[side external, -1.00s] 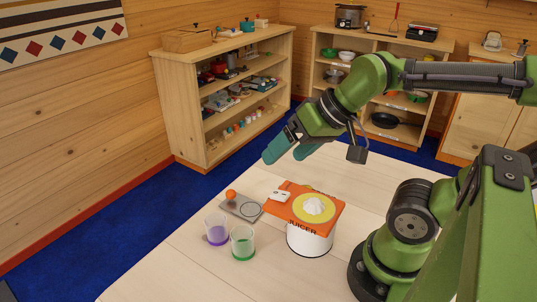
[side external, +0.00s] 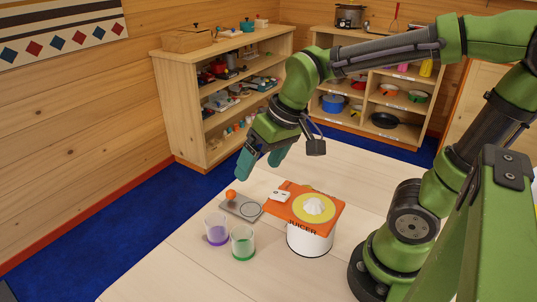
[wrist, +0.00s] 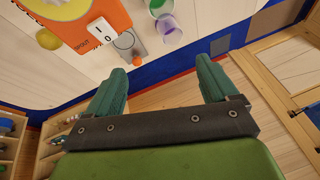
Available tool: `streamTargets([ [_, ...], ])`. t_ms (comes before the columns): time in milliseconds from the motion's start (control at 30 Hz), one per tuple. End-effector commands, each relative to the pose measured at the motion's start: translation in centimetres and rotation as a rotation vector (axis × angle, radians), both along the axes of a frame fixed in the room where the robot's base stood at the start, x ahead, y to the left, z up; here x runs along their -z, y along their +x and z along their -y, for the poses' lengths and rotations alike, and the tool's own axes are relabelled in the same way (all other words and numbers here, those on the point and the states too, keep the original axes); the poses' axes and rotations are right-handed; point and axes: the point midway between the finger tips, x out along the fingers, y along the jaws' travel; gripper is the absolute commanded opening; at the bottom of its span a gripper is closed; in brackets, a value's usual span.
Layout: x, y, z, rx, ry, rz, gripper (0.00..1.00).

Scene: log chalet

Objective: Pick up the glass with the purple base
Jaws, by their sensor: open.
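The glass with the purple base (side external: 216,228) stands upright on the table near its left edge. It also shows in the wrist view (wrist: 170,30), beyond the space between my fingertips. A similar glass with a green base (side external: 243,241) stands close beside it, to the right and nearer the camera. My gripper (side external: 257,165) is open and empty, in the air above and behind the glasses, apart from them. Both teal fingers show in the wrist view (wrist: 161,68), with nothing between them.
An orange and white juicer (side external: 312,232) stands right of the glasses. A small grey plate with an orange knob (side external: 240,207) lies between the glasses and my gripper. Pale table (side external: 200,265) is clear in front. Wooden shelves (side external: 177,105) stand on the blue floor behind.

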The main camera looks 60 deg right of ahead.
Motion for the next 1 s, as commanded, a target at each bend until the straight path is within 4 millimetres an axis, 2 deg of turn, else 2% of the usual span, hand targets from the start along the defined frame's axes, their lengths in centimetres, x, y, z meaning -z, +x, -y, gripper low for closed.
streamTargets([
  [100, 1.6, 3.1, -1.6, -0.12, -0.066, -0.112, 0.86],
  [300, 4.5, 7.6, -4.2, -0.326, -0.156, -0.258, 0.86],
  [400, 5.3, 9.2, -5.1, -0.408, -0.188, -0.3, 0.86],
  [500, 5.1, 10.4, -5.4, -0.467, -0.215, -0.313, 0.86],
  [567, 4.4, 10.7, -5.4, -0.488, -0.23, -0.307, 0.86],
  [667, 5.4, 10.3, -5.2, -0.507, -0.235, -0.323, 0.86],
  [1000, 12.5, 10.2, -5.1, -0.506, -0.233, -0.324, 0.86],
])
